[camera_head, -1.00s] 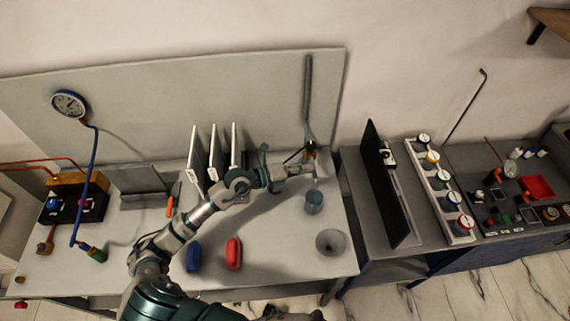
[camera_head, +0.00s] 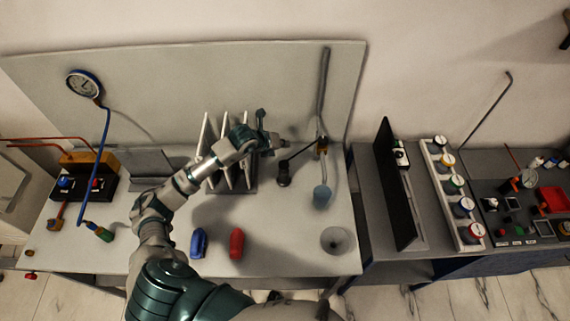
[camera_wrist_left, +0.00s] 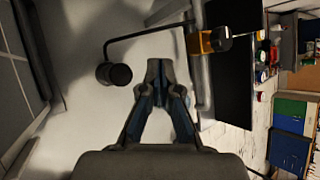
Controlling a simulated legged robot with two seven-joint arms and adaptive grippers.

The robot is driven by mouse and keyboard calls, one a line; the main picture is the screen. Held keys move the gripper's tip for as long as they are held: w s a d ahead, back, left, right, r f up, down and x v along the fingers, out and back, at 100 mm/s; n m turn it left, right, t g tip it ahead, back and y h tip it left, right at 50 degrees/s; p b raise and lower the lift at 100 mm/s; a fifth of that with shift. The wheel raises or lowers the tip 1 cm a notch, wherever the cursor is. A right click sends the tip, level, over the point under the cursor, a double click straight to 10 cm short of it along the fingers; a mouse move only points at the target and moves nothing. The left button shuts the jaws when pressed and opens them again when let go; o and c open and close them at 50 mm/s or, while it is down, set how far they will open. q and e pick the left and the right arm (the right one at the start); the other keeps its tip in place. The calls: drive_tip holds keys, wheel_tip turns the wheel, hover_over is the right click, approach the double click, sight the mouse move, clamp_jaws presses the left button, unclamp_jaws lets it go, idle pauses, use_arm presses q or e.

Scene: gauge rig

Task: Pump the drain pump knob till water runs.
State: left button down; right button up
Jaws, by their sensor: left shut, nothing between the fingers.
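The black pump knob (camera_head: 284,176) sits at the end of a thin dark lever that slopes down and left from the brass pump body (camera_head: 321,146). The knob (camera_wrist_left: 113,74) and pump body (camera_wrist_left: 208,40) also show in the left wrist view. A grey pipe (camera_head: 323,95) rises behind the pump body. My right gripper is out of view.
A dark rack with upright white plates (camera_head: 228,165) stands left of the pump, close behind my left forearm. A blue object (camera_head: 199,242) and a red one (camera_head: 237,243) lie in front. A round drain hole (camera_head: 336,240) is at the front right of the bench.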

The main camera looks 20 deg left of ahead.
sight(282, 164)
use_arm(q)
drive_tip(key=f+b, duration=0.1)
drive_tip(key=f, duration=0.1)
drive_tip(key=f+b, duration=0.2)
drive_tip(key=f, duration=0.1)
drive_tip(key=a+f+b, duration=0.1)
drive_tip(key=f, duration=0.2)
drive_tip(key=shift+b, duration=0.35)
drive_tip(key=shift+d+f, duration=0.1)
drive_tip(key=shift+f, duration=0.1)
drive_tip(key=shift+d, duration=0.15)
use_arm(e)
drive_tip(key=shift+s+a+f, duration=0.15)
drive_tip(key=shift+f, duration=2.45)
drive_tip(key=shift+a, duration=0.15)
use_arm(q)
drive_tip(key=shift+f, duration=0.15)
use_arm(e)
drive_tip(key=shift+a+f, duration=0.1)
